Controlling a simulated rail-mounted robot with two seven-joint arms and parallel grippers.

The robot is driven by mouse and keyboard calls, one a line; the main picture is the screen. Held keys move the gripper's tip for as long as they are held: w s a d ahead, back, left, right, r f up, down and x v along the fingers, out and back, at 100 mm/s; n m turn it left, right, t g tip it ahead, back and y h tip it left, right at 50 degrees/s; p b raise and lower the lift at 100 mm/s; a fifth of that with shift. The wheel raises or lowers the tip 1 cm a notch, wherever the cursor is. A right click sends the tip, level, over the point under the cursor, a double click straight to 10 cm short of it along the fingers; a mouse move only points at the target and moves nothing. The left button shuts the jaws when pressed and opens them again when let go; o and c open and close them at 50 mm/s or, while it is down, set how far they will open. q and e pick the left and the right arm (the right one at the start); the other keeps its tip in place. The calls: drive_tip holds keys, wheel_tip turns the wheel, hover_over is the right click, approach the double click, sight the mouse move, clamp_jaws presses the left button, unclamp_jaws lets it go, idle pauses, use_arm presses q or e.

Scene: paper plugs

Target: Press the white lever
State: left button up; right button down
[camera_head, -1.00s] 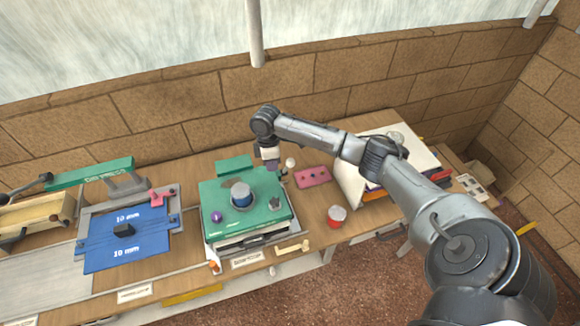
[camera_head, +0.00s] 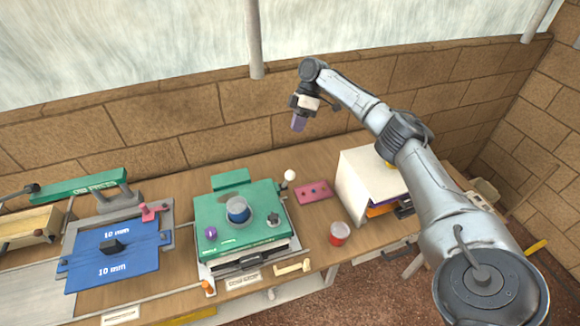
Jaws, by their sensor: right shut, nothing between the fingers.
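The white lever (camera_head: 289,176), a white ball on a short stem, stands at the back right corner of the green machine (camera_head: 208,203). It looks upright. My right gripper (camera_head: 298,124) is shut and empty, pointing down, in the air above and behind the lever, clear of it. Its finger area looks purple-grey. My left gripper is out of view.
A blue cup (camera_head: 238,210), a purple knob (camera_head: 210,233) and a cream handle (camera_head: 293,267) are on or at the machine. A pink plate (camera_head: 314,192), a red cup (camera_head: 339,233) and a white box (camera_head: 352,186) stand to the right. A blue press plate (camera_head: 112,265) is left.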

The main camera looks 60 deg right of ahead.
approach(286, 182)
drive_tip(key=w, duration=0.2)
drive_tip(key=shift+s+a+f+p, duration=0.2)
drive_tip(key=shift+s+a+f, duration=0.2)
drive_tip(key=shift+a, duration=0.15)
drive_tip(key=shift+s+a+f+p, duration=0.2)
drive_tip(key=shift+s+a+f, duration=0.15)
drive_tip(key=shift+a, duration=0.25)
drive_tip(key=shift+s+a+f+p, duration=0.2)
drive_tip(key=shift+s+a+f, duration=0.1)
drive_tip(key=shift+a+f, duration=0.2)
drive_tip(key=shift+a, duration=0.15)
